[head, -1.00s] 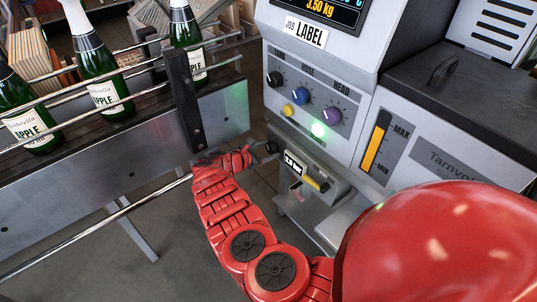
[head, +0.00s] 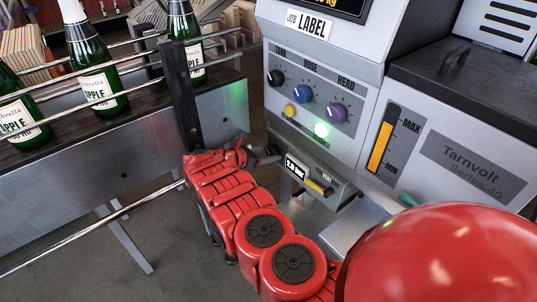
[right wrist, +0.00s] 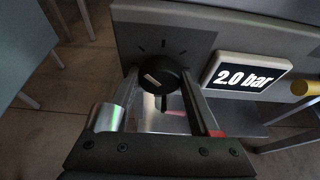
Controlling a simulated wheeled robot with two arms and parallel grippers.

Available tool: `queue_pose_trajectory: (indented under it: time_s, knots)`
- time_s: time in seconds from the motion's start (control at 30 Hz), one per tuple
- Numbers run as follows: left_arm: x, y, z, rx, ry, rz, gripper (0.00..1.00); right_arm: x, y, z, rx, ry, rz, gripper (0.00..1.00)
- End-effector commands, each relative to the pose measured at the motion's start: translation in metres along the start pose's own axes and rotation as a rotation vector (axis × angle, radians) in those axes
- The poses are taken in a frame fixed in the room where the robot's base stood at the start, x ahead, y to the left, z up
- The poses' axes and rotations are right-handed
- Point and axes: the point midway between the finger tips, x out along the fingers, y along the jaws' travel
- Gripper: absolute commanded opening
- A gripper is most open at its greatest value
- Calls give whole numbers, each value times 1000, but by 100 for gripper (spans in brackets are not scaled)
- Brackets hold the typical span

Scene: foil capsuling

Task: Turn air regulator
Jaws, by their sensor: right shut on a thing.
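The air regulator knob (right wrist: 160,77) is black with a pale pointer mark and has tick marks above it on the grey panel. It stands between the two fingers of my right gripper (right wrist: 164,92), which is shut on it. The display (right wrist: 243,75) right of the knob reads 2.0 bar. In the head view, my right gripper (head: 266,155) reaches the left end of the regulator panel, beside the small display (head: 296,169). The knob is hard to make out there. My left gripper is not in view.
A yellow valve handle (head: 318,187) sits right of the display. Above are black, blue and purple knobs (head: 336,112), a lit green button (head: 321,130) and a MAX-MIN gauge (head: 384,145). A conveyor (head: 130,150) with green bottles (head: 95,65) and rails stands close on the left.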

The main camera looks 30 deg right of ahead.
Motion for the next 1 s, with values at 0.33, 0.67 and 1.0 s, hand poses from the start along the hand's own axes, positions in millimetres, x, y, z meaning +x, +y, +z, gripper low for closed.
queue_pose_trajectory:
  time_s: [0.33, 0.67, 1.0]
  knots:
    - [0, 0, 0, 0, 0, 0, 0, 0, 0, -2, 0, 2, 0, 93]
    - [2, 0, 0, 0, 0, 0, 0, -10, 0, 0, 0, 3, 1, 93]
    - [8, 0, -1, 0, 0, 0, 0, -65, 0, -1, -2, 3, 2, 93]
